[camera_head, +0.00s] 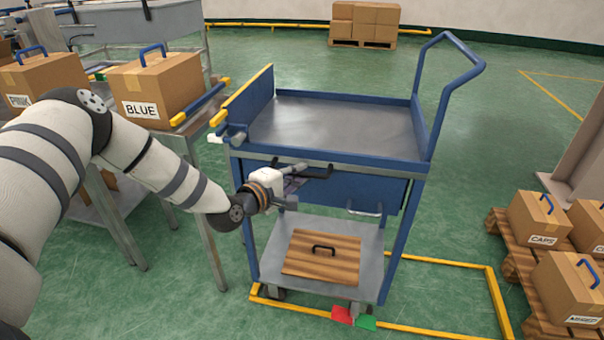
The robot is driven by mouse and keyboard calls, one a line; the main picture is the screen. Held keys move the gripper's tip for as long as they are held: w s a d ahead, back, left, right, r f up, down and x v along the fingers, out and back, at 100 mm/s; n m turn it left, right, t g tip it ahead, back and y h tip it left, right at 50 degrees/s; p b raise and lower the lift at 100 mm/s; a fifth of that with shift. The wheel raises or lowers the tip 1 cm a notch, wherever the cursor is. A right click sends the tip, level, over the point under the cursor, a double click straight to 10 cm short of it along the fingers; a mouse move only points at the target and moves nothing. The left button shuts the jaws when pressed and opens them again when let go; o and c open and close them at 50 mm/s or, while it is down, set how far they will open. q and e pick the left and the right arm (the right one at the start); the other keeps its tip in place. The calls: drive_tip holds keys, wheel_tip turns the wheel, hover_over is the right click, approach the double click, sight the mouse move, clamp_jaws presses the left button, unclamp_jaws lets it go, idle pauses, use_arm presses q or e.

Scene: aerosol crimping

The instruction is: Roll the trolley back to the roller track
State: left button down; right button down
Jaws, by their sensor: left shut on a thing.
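The trolley (330,125) stands in the middle of the head view. It has a blue frame, a bare grey top tray, a tall blue push handle (447,75) on the right and a raised flap with a yellow edge on the left. My left gripper (297,180) is at its front, just below the top tray, shut on a dark bar handle (318,171); the fingers partly hide the grip. The roller track appears to be the metal-legged stand (190,135) on the left, beside the trolley. My right gripper is out of view.
Cartons marked BLUE (155,85) and PINK (42,80) sit on the left. A wooden board (322,257) lies on the trolley's lower shelf. Yellow floor lines (498,300) run around the trolley's base.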

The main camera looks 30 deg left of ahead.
use_arm(q)
drive_tip(key=shift+a, duration=0.2)
drive_tip(key=c, duration=1.7)
unclamp_jaws()
drive_tip(key=shift+s+a, duration=0.1)
drive_tip(key=shift+a, duration=0.05)
drive_tip(key=shift+o, duration=0.2)
drive_tip(key=shift+s, duration=0.15)
drive_tip(key=s+r, duration=0.2)
drive_tip(key=s, duration=0.9)
drive_tip(key=shift+s+a+r, duration=0.15)
drive_tip(key=shift+s+a, duration=0.05)
drive_tip(key=shift+s, duration=0.05)
